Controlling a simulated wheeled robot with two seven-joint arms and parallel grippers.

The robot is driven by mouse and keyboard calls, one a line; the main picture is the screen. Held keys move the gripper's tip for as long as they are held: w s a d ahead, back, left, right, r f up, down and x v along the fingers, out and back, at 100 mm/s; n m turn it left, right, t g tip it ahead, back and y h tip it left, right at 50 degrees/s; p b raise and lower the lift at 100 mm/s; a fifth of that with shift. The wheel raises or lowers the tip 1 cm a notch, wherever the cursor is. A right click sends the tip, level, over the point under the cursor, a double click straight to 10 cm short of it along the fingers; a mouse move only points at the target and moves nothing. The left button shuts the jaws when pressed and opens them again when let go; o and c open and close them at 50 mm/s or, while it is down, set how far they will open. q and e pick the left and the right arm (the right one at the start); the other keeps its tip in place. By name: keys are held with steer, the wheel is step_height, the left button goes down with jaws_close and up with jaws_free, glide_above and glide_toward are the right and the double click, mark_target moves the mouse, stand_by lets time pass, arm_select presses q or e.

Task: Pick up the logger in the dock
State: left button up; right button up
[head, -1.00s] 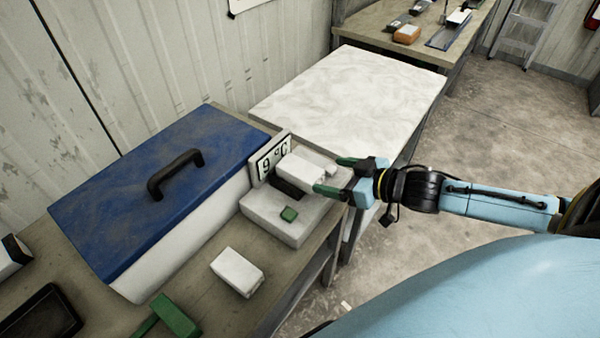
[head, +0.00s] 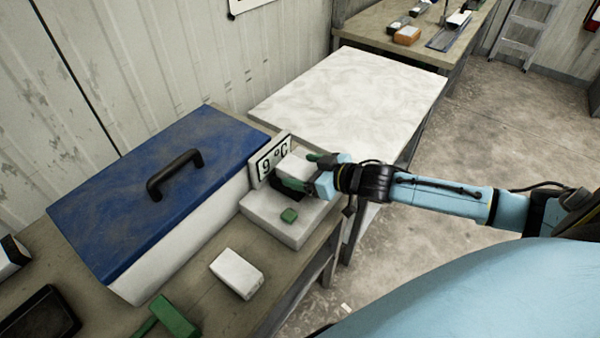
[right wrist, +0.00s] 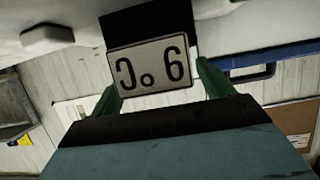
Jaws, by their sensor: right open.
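The logger (head: 297,168) is a white block lying in the black dock (head: 285,194), which sits on a pale grey base (head: 270,219) with a green button on it. My right gripper (head: 305,171) is open, with its green fingers on either side of the logger's near end. I cannot tell if they touch it. The logger is not clearly distinguishable there. My left gripper is not in view.
A "9 °C" display plate (head: 270,160) stands behind the dock. A blue-lidded cooler (head: 130,215) is left of it. A second white block (head: 237,273) and a green item (head: 173,316) lie on the near bench. A pale slab (head: 350,95) lies beyond, bare.

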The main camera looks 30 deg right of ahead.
steer(key=shift+w+a+f, duration=0.3)
steer(key=shift+w, duration=0.3)
